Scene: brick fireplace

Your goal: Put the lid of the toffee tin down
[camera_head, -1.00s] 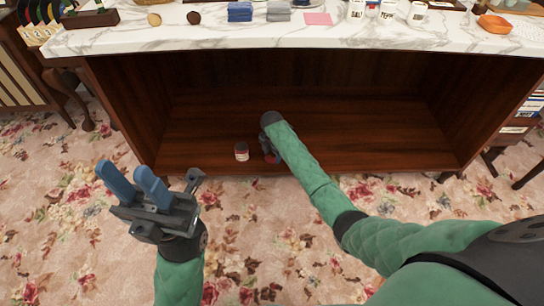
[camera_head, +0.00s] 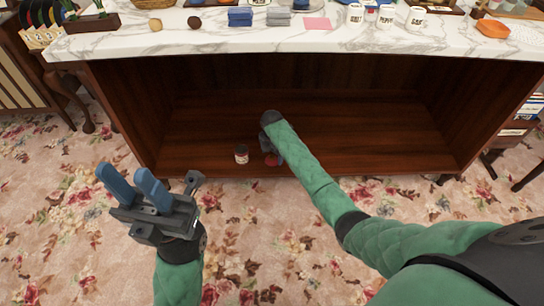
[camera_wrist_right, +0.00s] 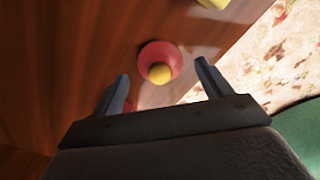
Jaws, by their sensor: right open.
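A red round lid with a yellow knob (camera_wrist_right: 160,64) lies on the wooden shelf in the right wrist view, just beyond the fingertips. My right gripper (camera_wrist_right: 161,72) is open, with one finger to each side of the lid and nothing clasped. In the head view a bit of red (camera_head: 271,161) shows below my right gripper (camera_head: 269,143), whose fingers are mostly hidden by the arm. A small jar-like container (camera_head: 241,154) with a dark top and red and white label stands left of it; I cannot tell whether it is the toffee tin. My left gripper (camera_head: 134,186) is open and empty over the carpet.
The wooden shelf (camera_head: 370,135) is otherwise bare and lies under a marble counter (camera_head: 300,38) crowded with small items. A yellow thing (camera_wrist_right: 213,3) is cut off at the top of the wrist view.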

